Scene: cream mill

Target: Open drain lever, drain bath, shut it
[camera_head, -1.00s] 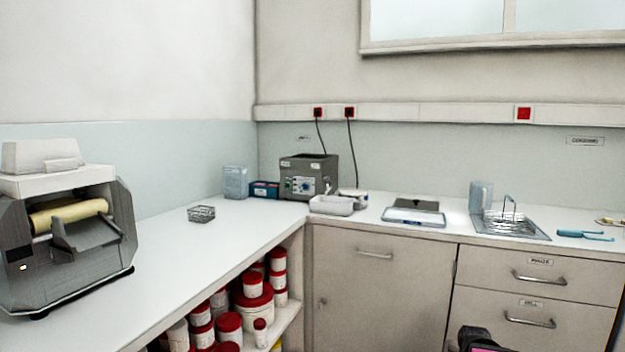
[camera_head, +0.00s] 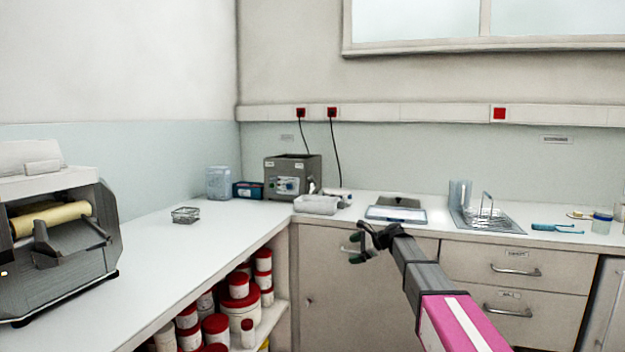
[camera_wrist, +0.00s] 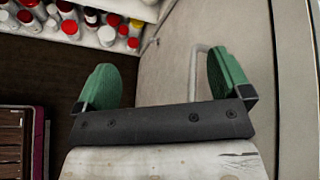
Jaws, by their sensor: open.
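The white tray (camera_head: 316,206) sits on the counter in front of the bath. My gripper (camera_head: 358,248) is open and empty, in front of the cupboard door and below the counter edge. In the wrist view its two green fingers (camera_wrist: 165,85) are spread apart, with a cupboard handle (camera_wrist: 205,65) showing between and beyond them.
A wire basket (camera_head: 185,214) and a clear container (camera_head: 219,183) stand on the left counter. A flat balance-like device (camera_head: 396,214) and a sink-like tray with rack (camera_head: 490,219) are to the right. Red-lidded tubs (camera_head: 240,312) fill the open shelf below. A roller machine (camera_head: 55,225) stands at far left.

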